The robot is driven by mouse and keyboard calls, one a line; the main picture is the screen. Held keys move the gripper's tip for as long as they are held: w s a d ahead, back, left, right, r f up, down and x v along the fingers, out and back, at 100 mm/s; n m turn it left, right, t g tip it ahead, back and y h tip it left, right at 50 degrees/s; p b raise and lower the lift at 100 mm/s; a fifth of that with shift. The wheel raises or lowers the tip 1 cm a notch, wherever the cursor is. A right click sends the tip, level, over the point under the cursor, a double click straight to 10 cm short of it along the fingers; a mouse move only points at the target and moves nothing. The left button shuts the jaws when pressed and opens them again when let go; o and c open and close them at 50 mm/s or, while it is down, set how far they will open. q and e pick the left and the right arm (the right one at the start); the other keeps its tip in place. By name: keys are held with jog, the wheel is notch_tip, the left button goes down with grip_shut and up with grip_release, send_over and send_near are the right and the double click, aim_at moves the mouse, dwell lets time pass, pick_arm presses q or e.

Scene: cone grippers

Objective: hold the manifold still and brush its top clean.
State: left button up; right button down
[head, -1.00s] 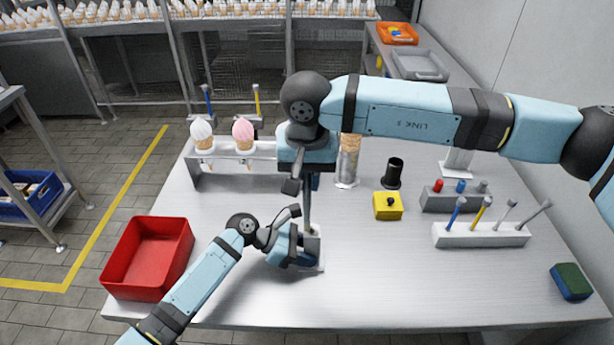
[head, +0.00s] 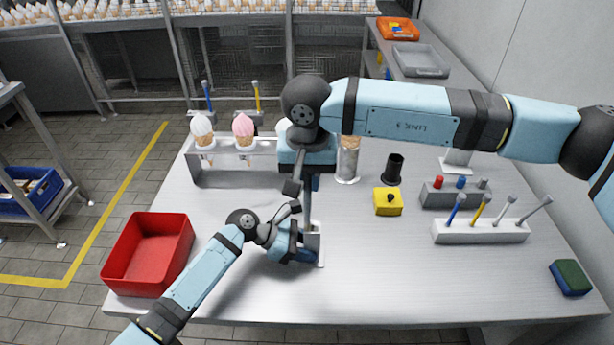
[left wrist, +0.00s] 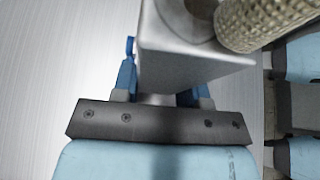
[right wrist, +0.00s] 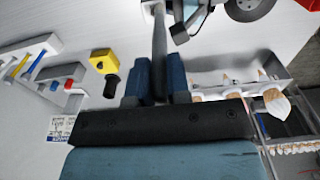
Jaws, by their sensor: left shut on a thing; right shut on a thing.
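The manifold (head: 313,241) is a small grey metal block on the table, front of centre. In the left wrist view its top (left wrist: 185,45) shows a round opening. My left gripper (head: 300,252) is shut on it low on its sides; its blue fingers (left wrist: 165,92) lie on both sides. My right gripper (head: 308,182) is above, shut on the grey handle of the brush (head: 307,206), which points down to the manifold. The brush's woven-looking beige head (left wrist: 268,18) overlaps the edge of the top beside the opening; I cannot tell whether it touches. The handle also shows in the right wrist view (right wrist: 159,42).
A red bin (head: 120,265) stands at the table's left front. A cone rack (head: 235,162) is at the back left. A yellow block (head: 387,203), a black cup (head: 393,170), tool holders (head: 480,234) and a sponge (head: 570,278) are at right.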

jog(key=shift+d, duration=0.15)
jog(key=shift+d+r, duration=0.1)
jog(key=shift+d, duration=0.85)
jog(key=shift+a, duration=0.2)
jog(key=shift+a, duration=0.95)
jog(key=shift+d, duration=0.15)
jog(key=shift+d, duration=1)
jog(key=shift+a, duration=0.15)
jog(key=shift+a, duration=0.95)
